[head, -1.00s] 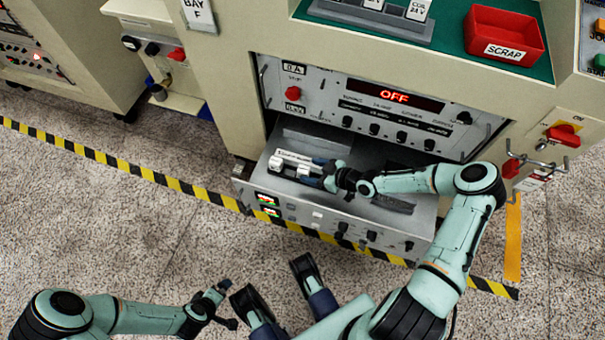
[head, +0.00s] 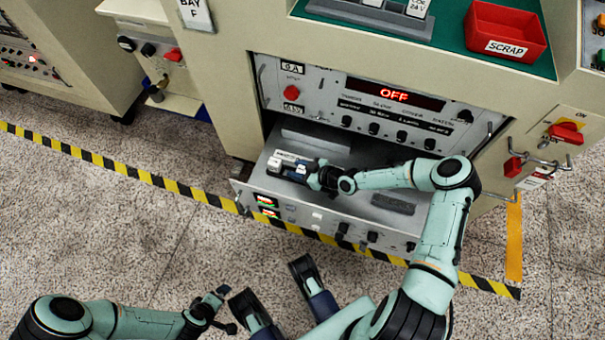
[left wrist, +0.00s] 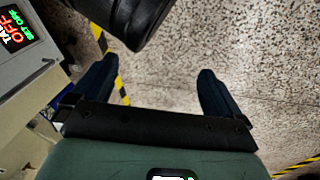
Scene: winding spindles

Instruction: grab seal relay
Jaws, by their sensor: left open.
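A pulled-out grey drawer (head: 375,238) hangs open under a panel reading OFF. A small white block (head: 285,157), which may be the seal relay, lies in the drawer's left part. My right gripper (head: 288,168) reaches in from the right, low in the drawer at the block. Its blue fingers partly cover the block, so I cannot tell whether they have closed on it. My left gripper (head: 226,308) is over the floor, away from the drawer. In the left wrist view its two dark blue fingers (left wrist: 153,85) are wide apart with nothing between them.
A flat dark grey piece (head: 393,204) lies in the drawer's right part. A red scrap bin (head: 505,32) stands on the green bench top (head: 455,40) above. A red-handled switch (head: 565,134) is on the right. The floor left of the drawer is clear, with a yellow-black stripe (head: 130,170).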

